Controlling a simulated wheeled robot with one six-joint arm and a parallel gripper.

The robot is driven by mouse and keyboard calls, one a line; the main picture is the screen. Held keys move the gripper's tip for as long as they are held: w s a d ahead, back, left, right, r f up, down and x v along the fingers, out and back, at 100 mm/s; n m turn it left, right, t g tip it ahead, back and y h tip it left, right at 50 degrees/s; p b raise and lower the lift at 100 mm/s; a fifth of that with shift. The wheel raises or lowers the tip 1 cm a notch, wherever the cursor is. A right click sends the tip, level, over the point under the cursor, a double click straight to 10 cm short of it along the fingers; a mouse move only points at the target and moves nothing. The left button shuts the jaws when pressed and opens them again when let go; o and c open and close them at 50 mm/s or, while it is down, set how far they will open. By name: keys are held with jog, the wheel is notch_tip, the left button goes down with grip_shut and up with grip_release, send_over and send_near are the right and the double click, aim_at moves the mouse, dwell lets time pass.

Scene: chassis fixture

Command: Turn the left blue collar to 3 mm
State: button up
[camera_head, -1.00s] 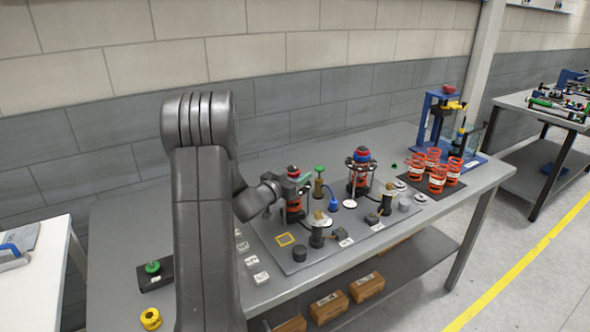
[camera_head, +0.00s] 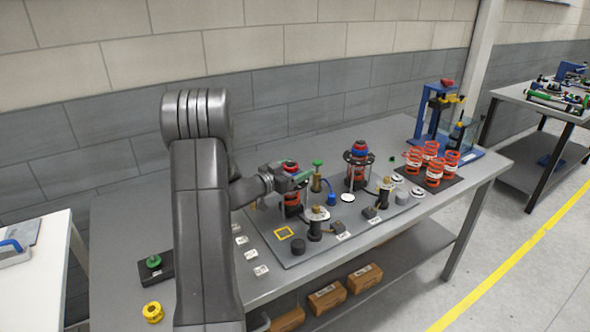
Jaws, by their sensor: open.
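My gripper (camera_head: 287,180) is at the left coilover unit on the grey fixture plate, its jaws beside the upper part of that unit. The right unit (camera_head: 356,165) stands upright inside a dark cage with a red and blue top.
A green-topped brass post (camera_head: 317,176) stands close to the right of my gripper. Dark posts (camera_head: 315,222) stand in front. Several orange springs (camera_head: 431,165) and a blue press (camera_head: 437,120) are at the right.

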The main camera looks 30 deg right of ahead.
jog(key=shift+a, duration=0.1)
jog(key=b+v, duration=0.2)
jog(key=v, duration=1.1)
jog(key=shift+a+b, duration=0.3)
jog(key=shift+b, duration=0.1)
jog(key=shift+d, duration=0.1)
jog(key=p+x, duration=0.3)
jog(key=x, duration=1)
jog(key=shift+d, duration=0.4)
jog(key=shift+a, duration=0.1)
